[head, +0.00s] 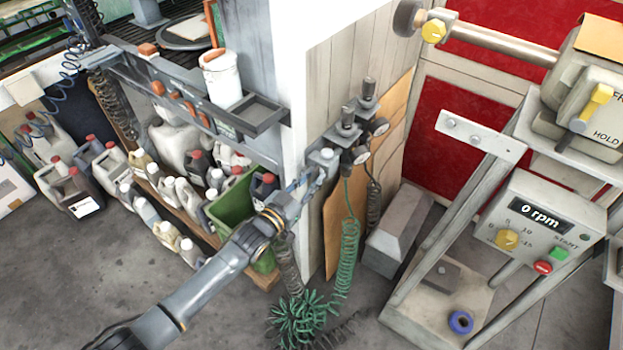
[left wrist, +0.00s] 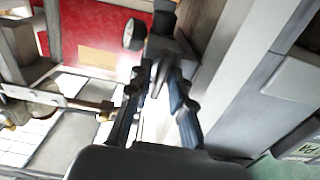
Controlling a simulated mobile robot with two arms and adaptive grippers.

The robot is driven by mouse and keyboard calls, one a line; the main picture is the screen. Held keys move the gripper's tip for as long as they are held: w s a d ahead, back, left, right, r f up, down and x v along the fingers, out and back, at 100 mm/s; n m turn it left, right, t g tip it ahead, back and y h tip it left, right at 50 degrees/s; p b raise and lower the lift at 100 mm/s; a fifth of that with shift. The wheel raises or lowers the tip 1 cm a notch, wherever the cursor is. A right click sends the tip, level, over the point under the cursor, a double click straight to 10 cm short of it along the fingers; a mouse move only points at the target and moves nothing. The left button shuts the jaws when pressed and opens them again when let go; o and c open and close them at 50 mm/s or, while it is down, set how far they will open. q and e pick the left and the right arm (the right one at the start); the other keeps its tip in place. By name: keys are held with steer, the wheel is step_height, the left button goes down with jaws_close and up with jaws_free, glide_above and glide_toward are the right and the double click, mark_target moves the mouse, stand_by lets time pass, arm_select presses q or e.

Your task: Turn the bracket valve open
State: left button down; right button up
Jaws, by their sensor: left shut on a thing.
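The bracket valve (head: 322,157) is a small grey fitting on the white and wooden wall post, the lowest of a row of fittings with gauges. My left gripper (head: 306,184) reaches up to it from the lower left. In the left wrist view, the two dark fingers of my left gripper (left wrist: 158,88) are closed about a thin grey part of the bracket valve (left wrist: 157,60), seemingly its handle. The fingers partly hide this part, and its turn angle cannot be told. My right gripper is not in view.
A round gauge (left wrist: 133,31) is close beside the fingers. Green coiled hose (head: 348,240) hangs below the fittings. A green crate (head: 235,208) and several jugs stand at left. A machine stand with a 0 rpm control box (head: 536,226) is at right.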

arm_select(q)
steer(key=shift+f+n, duration=0.1)
steer(key=shift+n, duration=0.3)
steer(key=c, duration=1.4)
jaws_free()
steer(key=v, duration=1.2)
